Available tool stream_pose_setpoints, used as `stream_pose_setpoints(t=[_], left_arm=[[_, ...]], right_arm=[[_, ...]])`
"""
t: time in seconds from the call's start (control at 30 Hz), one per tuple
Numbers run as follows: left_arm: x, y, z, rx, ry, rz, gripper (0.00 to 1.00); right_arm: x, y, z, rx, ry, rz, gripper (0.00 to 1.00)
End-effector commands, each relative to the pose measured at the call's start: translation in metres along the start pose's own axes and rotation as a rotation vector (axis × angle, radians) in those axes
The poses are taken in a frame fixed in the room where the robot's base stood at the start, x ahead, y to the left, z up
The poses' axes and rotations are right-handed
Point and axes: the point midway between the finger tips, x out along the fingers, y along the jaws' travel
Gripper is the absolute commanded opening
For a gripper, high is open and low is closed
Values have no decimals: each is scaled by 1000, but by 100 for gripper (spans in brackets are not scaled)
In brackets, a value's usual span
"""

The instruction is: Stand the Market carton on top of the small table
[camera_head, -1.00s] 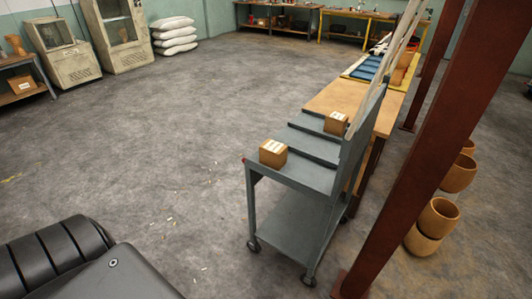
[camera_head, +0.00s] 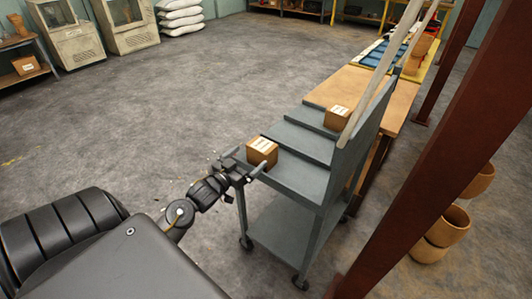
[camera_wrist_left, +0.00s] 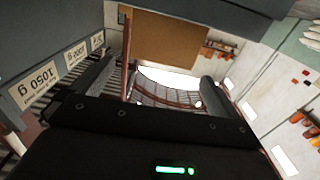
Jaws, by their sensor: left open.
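A brown carton with a white label (camera_head: 262,151) stands on the near lowest level of the grey stepped cart (camera_head: 288,178). A second brown labelled carton (camera_head: 337,118) stands on a higher step. The lettering is too small to read, so I cannot tell which is the Market carton. My left gripper (camera_head: 245,163) is open at the cart's near left corner, close beside the nearer carton; I cannot tell whether they touch. Its dark fingers also show in the left wrist view (camera_wrist_left: 145,93). A wooden-topped table (camera_head: 355,87) stands behind the cart; I cannot tell if it is the small table.
A tall grey panel (camera_head: 362,130) edges the cart's right side. A red-brown post (camera_head: 440,140) stands to the right, with wooden drum shells (camera_head: 448,226) beyond. Another carton (camera_head: 26,65) sits on a left shelf. The open floor (camera_head: 170,105) left of the cart is clear.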

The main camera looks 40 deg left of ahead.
Motion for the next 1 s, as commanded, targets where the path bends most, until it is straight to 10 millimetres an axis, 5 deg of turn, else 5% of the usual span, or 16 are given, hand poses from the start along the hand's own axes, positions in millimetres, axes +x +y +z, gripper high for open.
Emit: stream_pose_setpoints(t=[0.53,1.0], left_arm=[[55,-1,2,1,-2,-3,100],[104,0,7,0,-2,-2,100]], right_arm=[[-3,-16,-15,6,22,-20,38],[-9,-13,-10,4,15,-17,38]])
